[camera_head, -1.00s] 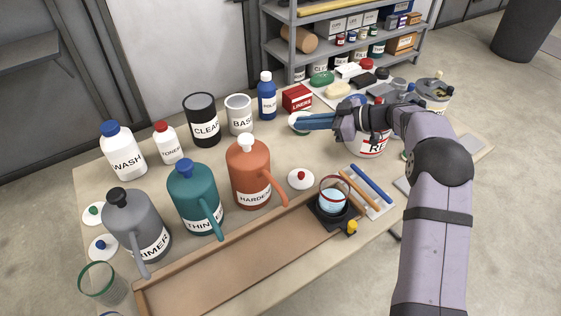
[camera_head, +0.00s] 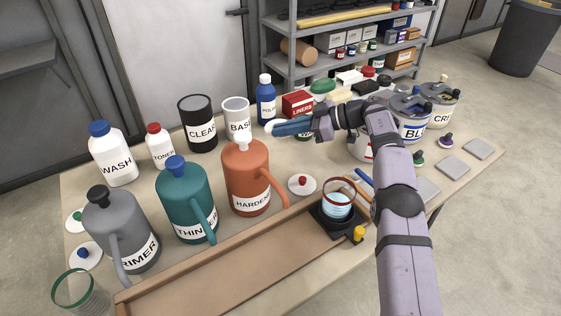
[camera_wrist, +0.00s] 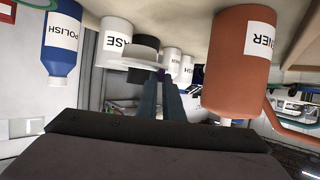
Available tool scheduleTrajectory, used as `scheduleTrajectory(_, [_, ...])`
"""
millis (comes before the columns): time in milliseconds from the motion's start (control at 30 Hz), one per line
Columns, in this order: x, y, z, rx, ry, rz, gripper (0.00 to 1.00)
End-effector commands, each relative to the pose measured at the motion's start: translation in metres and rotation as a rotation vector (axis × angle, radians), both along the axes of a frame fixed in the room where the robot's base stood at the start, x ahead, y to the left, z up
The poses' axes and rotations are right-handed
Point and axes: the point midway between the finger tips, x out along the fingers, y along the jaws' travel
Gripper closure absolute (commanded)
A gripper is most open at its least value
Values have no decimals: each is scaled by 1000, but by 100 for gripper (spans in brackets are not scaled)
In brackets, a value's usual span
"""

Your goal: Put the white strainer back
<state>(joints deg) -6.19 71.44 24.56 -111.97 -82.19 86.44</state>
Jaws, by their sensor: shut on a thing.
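My gripper (camera_head: 277,127) is shut on a pale white-rimmed thing (camera_head: 269,127), apparently the white strainer, held above the table behind the orange HARDENER jug (camera_head: 247,170). Most of it is hidden by the fingers. In the wrist view, its white rim (camera_wrist: 128,64) shows at the tips of my gripper (camera_wrist: 160,78). A red-rimmed strainer (camera_head: 338,184) sits over a cup on a black scale. A green-rimmed strainer (camera_head: 73,289) is at the lower left.
The BASE can (camera_head: 236,112), black CLEAR can (camera_head: 200,135) and blue POLISH bottle (camera_head: 265,100) stand close behind my gripper. Teal (camera_head: 186,195) and grey jugs (camera_head: 121,225) stand left. A lid with a red knob (camera_head: 301,185) lies in front. An empty brown tray (camera_head: 230,272) spans the front.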

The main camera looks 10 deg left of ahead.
Motion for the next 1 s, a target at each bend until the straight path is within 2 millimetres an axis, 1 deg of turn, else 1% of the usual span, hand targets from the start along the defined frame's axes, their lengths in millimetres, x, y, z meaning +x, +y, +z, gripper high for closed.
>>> scheduleTrajectory(133, [0,0,-13,0,2,0,100])
scheduleTrajectory(300, [0,0,-39,0,3,0,100])
scheduleTrajectory(400, [0,0,-52,1,2,-1,100])
scheduleTrajectory(500, [0,0,-59,1,1,0,100])
scheduleTrajectory(767, [0,0,-65,1,0,-1,100])
scheduleTrajectory(867, [0,0,-74,0,1,-2,100])
scheduleTrajectory(1000, [0,0,-92,0,2,-1,100])
